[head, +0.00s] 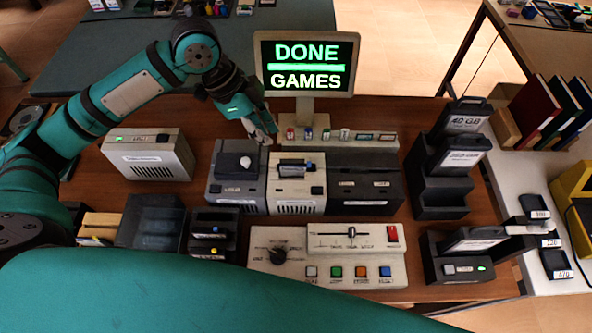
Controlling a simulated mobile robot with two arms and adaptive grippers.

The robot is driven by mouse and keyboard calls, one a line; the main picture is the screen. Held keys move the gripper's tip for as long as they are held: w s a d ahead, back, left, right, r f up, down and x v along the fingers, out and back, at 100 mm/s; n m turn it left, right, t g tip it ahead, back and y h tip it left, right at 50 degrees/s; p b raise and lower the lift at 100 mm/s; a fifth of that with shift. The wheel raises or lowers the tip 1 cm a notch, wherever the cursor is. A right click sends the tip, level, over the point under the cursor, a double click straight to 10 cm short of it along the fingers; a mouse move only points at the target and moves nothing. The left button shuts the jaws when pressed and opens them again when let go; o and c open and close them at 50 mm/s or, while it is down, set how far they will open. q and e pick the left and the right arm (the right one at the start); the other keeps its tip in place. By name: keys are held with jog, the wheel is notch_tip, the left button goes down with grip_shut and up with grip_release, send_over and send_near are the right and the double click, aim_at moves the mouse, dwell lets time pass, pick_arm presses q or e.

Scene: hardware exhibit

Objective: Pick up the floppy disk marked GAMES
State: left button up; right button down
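No floppy disk with a readable GAMES label shows. The word GAMES appears on the monitor (306,64), under DONE and a green bar. A dark, bluish piece (297,164) sticks up from the top of the cream drive unit (297,188); I cannot tell whether it is the GAMES disk. My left gripper (264,134) points down behind the drive units, left of the monitor's stand. No object shows in it, and its finger gap is too small to judge. My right gripper is not in view.
Dark drive units (237,178) and (365,184) flank the cream one. A control panel (328,254) with a knob, slider and coloured buttons stands in front. A grey box (148,155) is at left; a dark rack with labelled cartridges (444,180) is at right. My teal body covers the foreground.

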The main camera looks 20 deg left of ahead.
aim_at(294, 165)
pick_arm(q)
jog(key=p+x, duration=0.1)
jog(key=x, duration=0.7)
jog(key=shift+d+f, duration=0.15)
jog(key=p+x, duration=0.1)
jog(key=x, duration=0.1)
jog(key=p+x, duration=0.1)
jog(key=x, duration=0.1)
jog(key=shift+w+d+f, duration=0.1)
jog(key=shift+d+f, duration=0.15)
jog(key=shift+d, duration=0.15)
jog(key=shift+f, duration=0.25)
grip_shut()
